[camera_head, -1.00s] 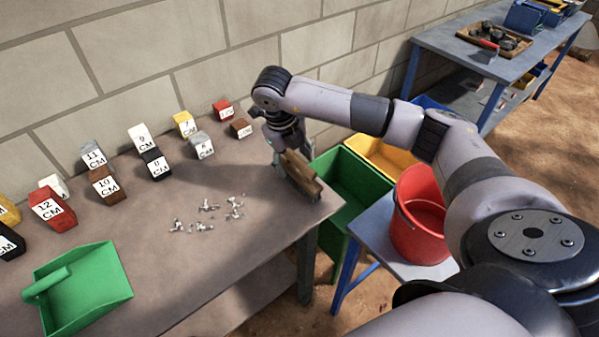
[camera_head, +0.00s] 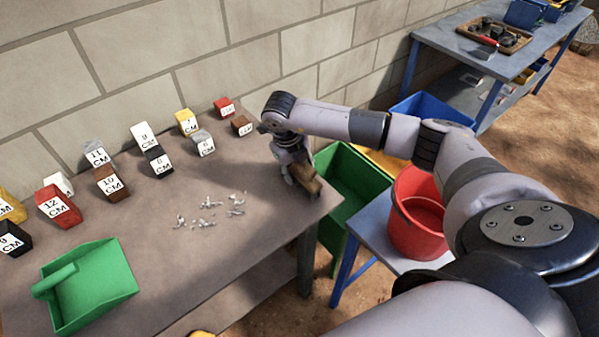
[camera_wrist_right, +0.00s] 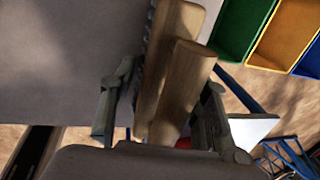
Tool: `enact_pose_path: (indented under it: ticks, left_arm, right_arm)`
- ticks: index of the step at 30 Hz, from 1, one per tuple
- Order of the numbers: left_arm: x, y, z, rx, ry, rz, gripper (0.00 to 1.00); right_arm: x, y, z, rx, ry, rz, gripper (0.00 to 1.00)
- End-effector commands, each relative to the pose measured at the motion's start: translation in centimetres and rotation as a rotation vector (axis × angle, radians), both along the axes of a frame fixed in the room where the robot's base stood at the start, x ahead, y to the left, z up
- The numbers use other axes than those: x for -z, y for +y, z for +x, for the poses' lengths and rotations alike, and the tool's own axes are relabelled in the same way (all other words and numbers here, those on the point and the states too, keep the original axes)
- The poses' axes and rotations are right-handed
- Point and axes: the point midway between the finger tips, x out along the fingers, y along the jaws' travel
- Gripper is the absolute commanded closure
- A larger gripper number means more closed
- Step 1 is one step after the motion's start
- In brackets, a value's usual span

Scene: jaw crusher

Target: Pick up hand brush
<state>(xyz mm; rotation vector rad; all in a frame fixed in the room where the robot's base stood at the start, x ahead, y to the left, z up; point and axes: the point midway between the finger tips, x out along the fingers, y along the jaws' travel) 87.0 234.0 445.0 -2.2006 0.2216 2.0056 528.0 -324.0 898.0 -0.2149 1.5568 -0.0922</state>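The hand brush (camera_head: 311,184) has a brown wooden body and lies near the right end of the workbench (camera_head: 262,258). In the right wrist view the brush (camera_wrist_right: 170,75) runs between the two fingers, its bristle side mostly hidden. My right gripper (camera_wrist_right: 171,78) is around the brush; a narrow gap shows on its left side, while the right finger looks close to or against the wood. In the head view my right gripper (camera_head: 296,172) points down over the brush and partly covers it. My left gripper is not in view.
Small stone chips (camera_head: 210,212) lie mid-bench. A green dustpan (camera_head: 95,285) is at front left, and labelled blocks (camera_head: 110,183) line the back near the wall. Green bin (camera_head: 350,180) and red bucket (camera_head: 418,225) stand right of the bench.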

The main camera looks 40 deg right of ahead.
Motion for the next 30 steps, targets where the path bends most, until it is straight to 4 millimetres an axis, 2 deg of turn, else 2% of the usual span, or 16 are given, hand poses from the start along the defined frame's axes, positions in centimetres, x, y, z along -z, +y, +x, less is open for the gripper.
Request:
enact_pose_path:
  ticks: [2,18,30]
  left_arm:
    - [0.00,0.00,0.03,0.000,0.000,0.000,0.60]
    - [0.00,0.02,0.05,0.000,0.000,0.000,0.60]
    - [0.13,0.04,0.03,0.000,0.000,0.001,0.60]
  right_arm:
    - [-0.03,0.01,0.01,0.000,0.000,0.000,0.65]
    - [-0.04,-0.02,0.00,0.000,0.000,0.000,1.00]
    - [-0.50,-0.04,0.08,0.001,-0.002,-0.001,1.00]
